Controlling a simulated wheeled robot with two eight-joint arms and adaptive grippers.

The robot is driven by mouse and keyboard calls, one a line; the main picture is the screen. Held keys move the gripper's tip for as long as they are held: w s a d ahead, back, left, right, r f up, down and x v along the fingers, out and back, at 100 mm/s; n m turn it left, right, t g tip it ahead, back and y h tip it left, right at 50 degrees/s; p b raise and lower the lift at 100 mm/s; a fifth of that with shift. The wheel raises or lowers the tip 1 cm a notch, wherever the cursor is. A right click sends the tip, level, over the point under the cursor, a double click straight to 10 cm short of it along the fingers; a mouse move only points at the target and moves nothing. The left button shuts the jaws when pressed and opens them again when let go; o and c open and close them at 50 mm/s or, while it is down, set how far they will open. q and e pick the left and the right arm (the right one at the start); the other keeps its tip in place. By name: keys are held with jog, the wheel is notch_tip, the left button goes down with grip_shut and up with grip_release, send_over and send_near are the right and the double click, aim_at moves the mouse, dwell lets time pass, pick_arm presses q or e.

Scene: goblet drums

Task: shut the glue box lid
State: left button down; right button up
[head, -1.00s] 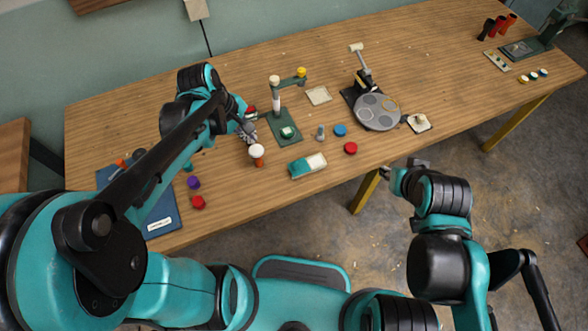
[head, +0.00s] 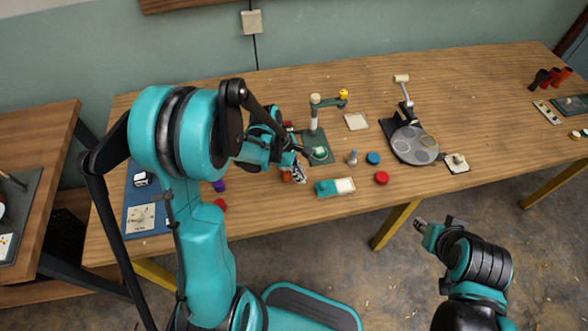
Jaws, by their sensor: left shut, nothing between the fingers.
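A small teal and white box (head: 335,187), which looks like the glue box, lies near the front edge of the table. One part of its top is teal and the other white. I cannot tell from here how its lid sits. My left gripper (head: 299,172) is shut and empty, just left of the box and apart from it. It covers most of a small orange-based item (head: 286,176). My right gripper (head: 421,225) is off the table's front edge, low and right of the box; its fingers are too small to read.
A green stand with a post (head: 314,118) rises behind the box. A red disc (head: 382,178), a blue disc (head: 373,158) and a small grey piece (head: 352,157) are to its right. A grey round plate (head: 414,145) stands farther right. The table's right half has free room.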

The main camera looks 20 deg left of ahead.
aim_at(317, 187)
pick_arm(q)
jog(key=shift+w+d+r, duration=0.1)
jog(key=shift+w+d, duration=0.05)
jog(key=shift+d, duration=0.85)
jog(key=shift+w+d, duration=0.1)
jog(key=shift+d, duration=0.85)
jog(key=w+d, duration=0.2)
jog(key=d, duration=0.1)
jog(key=w+d+b, duration=0.1)
jog(key=d, duration=0.1)
jog(key=shift+w+d, duration=0.25)
jog(key=shift+w, duration=0.1)
jog(key=shift+w+d, duration=0.1)
